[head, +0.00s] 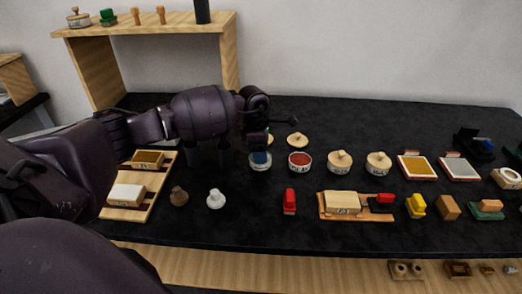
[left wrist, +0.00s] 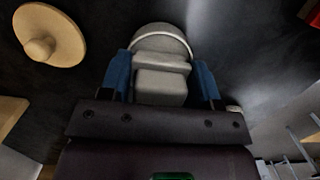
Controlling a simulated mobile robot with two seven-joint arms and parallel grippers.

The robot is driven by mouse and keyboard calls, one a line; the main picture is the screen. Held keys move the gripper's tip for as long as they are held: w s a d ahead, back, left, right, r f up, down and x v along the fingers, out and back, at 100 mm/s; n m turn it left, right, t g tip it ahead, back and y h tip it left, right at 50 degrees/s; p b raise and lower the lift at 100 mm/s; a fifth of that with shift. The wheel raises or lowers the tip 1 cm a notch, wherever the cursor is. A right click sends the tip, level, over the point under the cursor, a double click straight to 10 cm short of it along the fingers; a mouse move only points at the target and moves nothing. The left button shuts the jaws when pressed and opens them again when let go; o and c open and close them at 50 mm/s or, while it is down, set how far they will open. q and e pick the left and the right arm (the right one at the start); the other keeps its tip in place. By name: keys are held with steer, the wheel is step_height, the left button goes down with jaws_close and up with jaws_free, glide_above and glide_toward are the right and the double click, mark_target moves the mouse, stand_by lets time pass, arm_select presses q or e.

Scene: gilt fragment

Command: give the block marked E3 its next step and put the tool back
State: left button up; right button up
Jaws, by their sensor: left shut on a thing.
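My left gripper (head: 258,160) is low over a small white labelled pot (head: 260,167) in the middle of the table. In the left wrist view its blue fingertips (left wrist: 161,82) are shut on a pale grey stepped piece (left wrist: 160,88), with a round pale rim (left wrist: 162,29) just beyond it. Whether the piece is inside the pot or above it, I cannot tell. A cream block (head: 342,202) with a label too small to read lies on a wooden tray (head: 322,212). My right gripper is out of view.
A round wooden lid (left wrist: 48,35) lies near my left gripper. A shelf (head: 150,24) stands behind.

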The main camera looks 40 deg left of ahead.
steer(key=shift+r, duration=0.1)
arm_select(q)
steer(key=shift+r+p, duration=1.4)
steer(key=shift+r, duration=2.1)
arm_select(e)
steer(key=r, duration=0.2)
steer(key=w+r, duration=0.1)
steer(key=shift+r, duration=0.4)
